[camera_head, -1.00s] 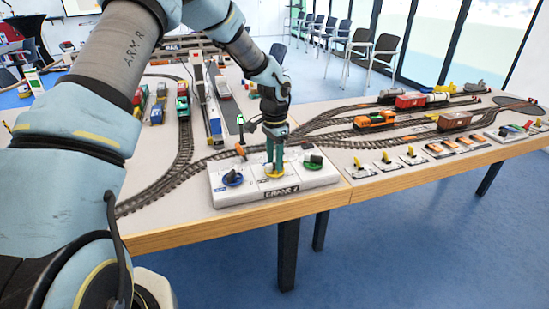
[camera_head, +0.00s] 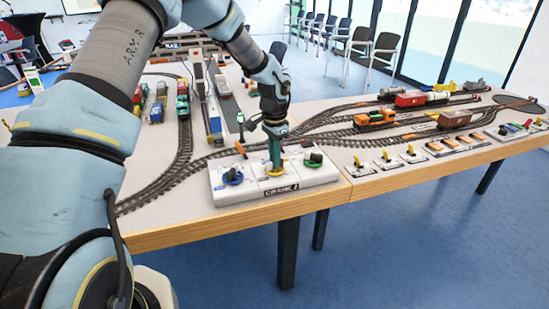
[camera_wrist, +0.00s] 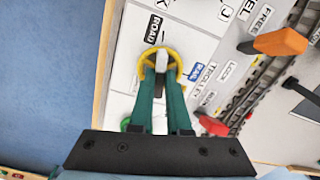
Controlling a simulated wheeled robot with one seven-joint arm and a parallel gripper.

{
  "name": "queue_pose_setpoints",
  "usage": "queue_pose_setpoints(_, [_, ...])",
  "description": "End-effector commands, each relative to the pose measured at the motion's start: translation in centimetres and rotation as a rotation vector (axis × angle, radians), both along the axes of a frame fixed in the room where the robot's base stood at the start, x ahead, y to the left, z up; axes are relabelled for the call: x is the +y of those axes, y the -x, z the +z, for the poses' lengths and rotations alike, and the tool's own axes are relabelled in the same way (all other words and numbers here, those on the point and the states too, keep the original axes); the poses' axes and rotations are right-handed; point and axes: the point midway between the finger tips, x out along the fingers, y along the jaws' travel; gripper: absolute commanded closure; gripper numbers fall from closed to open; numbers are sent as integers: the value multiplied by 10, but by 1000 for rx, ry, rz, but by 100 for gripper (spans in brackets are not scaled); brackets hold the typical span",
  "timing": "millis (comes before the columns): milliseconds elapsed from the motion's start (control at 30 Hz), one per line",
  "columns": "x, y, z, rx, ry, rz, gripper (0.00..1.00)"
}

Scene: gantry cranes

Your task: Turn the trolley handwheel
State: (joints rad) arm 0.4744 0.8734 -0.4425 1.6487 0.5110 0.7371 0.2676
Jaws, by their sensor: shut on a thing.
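The control box (camera_head: 245,198) stands at the front edge of the table. Its middle yellow handwheel (camera_head: 273,172) lies between a blue wheel (camera_head: 232,177) and a green wheel (camera_head: 313,160). My gripper (camera_head: 274,164) points down at the yellow handwheel and is shut on its middle grip. In the wrist view the green fingers (camera_wrist: 161,72) close on the pale grip, with the yellow ring (camera_wrist: 173,57) around their tips. "ROAD", "RAIL" and "TROLLEY" labels lie beside the ring. The fingers hide part of the wheel.
An orange-handled lever (camera_wrist: 280,42) stands beside the box, near the track. Model trains and tracks spread over the table, including an orange locomotive (camera_head: 374,118). Several yellow levers (camera_head: 386,157) stand along the front edge at right.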

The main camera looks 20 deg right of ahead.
Motion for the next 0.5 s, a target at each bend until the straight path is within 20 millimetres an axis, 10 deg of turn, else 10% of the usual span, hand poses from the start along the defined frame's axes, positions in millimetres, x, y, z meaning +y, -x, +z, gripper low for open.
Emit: queue_pose_setpoints(500, [0,0,1,0,0,-141,100])
